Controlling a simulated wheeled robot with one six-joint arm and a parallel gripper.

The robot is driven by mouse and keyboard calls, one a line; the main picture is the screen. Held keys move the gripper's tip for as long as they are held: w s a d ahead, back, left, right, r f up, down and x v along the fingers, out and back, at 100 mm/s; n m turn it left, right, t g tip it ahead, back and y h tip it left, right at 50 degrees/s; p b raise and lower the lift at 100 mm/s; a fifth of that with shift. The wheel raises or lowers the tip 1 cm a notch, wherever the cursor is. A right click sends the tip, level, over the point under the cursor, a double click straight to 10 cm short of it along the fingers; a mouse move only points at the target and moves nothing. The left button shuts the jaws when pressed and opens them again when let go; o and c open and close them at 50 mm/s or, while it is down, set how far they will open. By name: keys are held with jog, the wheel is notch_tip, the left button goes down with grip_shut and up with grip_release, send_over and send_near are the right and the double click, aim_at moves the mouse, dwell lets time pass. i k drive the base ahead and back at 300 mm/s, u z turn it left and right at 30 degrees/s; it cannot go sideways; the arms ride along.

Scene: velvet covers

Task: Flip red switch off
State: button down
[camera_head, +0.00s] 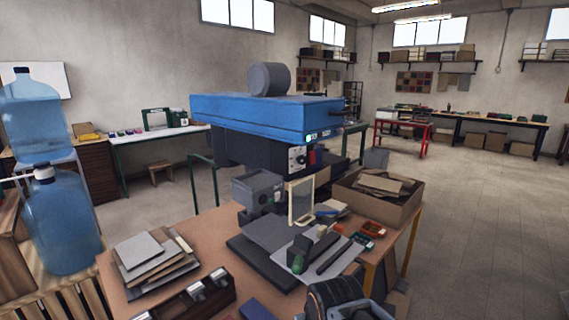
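A blue-topped machine (260,115) stands behind the worktable near the middle. Its front end carries a lit green indicator (310,136) and a pale control panel (297,158) with a dark knob. A small red part (313,157) sits beside this panel on the dark lower body. It may be the red switch, but it is too small to tell its position.
The brown worktable (205,262) holds stacked grey sheets (140,250), dark plates and small tools. An open cardboard box (375,203) stands at its right rear. Blue water bottles (62,220) stand at the far left. Open floor (475,215) lies to the right.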

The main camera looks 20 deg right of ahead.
aim_at(311, 154)
jog(key=z, duration=0.55)
jog(key=k, duration=0.65)
jog(key=z, duration=0.7)
jog(key=i, duration=0.9)
jog(key=u, duration=0.95)
jog(key=i, duration=0.45)
jog(key=u, duration=0.45)
